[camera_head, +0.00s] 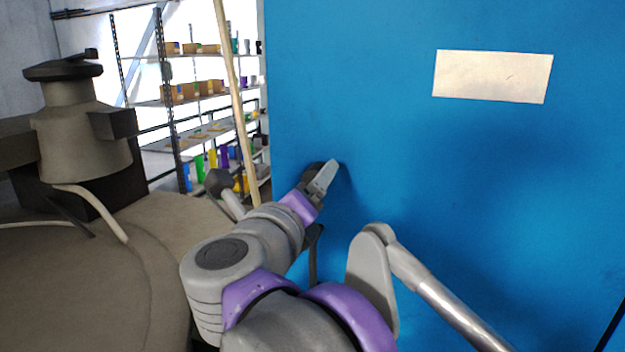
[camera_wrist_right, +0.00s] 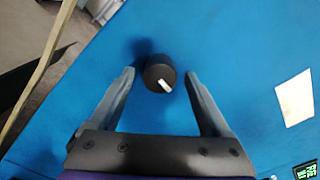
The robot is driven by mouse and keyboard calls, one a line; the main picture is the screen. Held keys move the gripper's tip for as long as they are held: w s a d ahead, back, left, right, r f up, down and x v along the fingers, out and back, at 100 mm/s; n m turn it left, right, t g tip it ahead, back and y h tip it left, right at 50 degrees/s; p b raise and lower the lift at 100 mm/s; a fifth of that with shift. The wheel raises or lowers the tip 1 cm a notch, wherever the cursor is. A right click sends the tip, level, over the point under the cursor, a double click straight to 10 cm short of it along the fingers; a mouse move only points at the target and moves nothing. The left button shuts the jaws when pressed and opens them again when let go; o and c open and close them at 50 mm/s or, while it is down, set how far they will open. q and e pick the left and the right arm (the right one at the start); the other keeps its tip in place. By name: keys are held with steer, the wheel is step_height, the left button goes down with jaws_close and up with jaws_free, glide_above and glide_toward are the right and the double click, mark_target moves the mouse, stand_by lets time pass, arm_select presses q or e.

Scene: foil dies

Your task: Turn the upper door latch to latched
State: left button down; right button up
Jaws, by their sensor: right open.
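The upper door latch (camera_wrist_right: 160,73) is a round black knob with a white pointer mark on its face, on the blue door (camera_wrist_right: 235,50). In the right wrist view the pointer slants from upper left to lower right. My right gripper (camera_wrist_right: 160,79) is open, with one finger on each side of the knob and a visible gap to each. In the head view my right gripper (camera_head: 322,178) reaches the door near its left edge and mostly hides the dark knob (camera_head: 311,171). I cannot tell whether the pointer marks latched. My left gripper is not in view.
A pale plate (camera_head: 492,76) is on the door at upper right. A silver rod on a grey bracket (camera_head: 372,270) stands before the door at lower centre. Shelves (camera_head: 200,98) with coloured items and a thin pale pole (camera_head: 233,90) are at left. A grey machine (camera_head: 83,140) stands further left.

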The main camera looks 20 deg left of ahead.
steer(key=shift+w, duration=0.55)
jaws_close()
